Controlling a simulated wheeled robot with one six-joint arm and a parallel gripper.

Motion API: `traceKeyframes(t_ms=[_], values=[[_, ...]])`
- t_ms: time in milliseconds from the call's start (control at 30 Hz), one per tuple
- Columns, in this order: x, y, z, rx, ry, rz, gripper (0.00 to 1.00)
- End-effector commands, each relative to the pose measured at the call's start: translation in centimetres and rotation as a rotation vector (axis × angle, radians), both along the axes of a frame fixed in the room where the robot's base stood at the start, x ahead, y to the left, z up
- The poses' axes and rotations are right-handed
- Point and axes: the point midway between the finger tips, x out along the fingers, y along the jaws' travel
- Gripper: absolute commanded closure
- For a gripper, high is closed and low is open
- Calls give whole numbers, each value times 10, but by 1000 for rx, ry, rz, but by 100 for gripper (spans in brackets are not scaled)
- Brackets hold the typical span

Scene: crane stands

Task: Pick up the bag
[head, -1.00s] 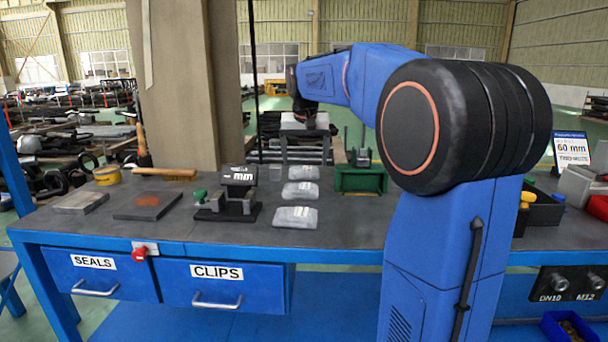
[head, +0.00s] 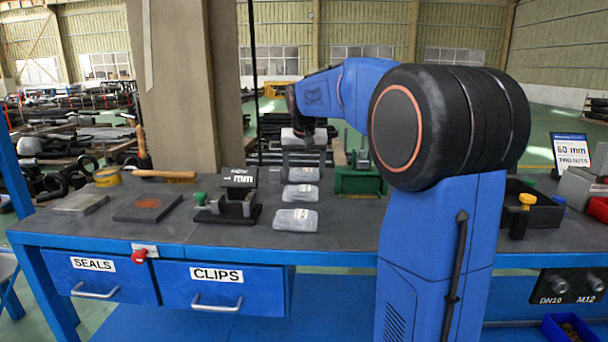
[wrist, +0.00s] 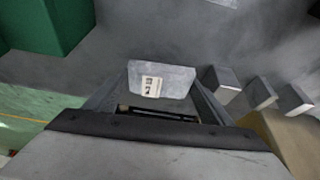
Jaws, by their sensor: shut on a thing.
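My gripper (head: 303,160) is over the back part of the bench, pointing down. In the wrist view its fingers (wrist: 157,103) stand on both sides of a pale grey bag (wrist: 176,79) with a small white label, and are shut on it. Part of the bag is hidden by the gripper body. In the head view the farthest of the clear bags (head: 305,174) shows just under the fingers. Two more clear bags lie nearer on the bench, a middle one (head: 301,192) and a front one (head: 296,219).
A green fixture (head: 360,180) stands close right of my gripper. Small grey blocks (wrist: 259,92) show beside the gripper in the wrist view. A beige pillar (head: 180,80) rises behind the bench.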

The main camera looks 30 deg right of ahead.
Motion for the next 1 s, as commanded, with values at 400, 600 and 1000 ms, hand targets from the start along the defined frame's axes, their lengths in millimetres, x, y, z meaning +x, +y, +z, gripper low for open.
traceKeyframes(t_ms=[400, 600, 1000], values=[[1, 0, 58, -1, -3, 0, 53], [1, 0, 87, 1, -2, -1, 53], [0, 0, 100, -1, -1, 0, 53]])
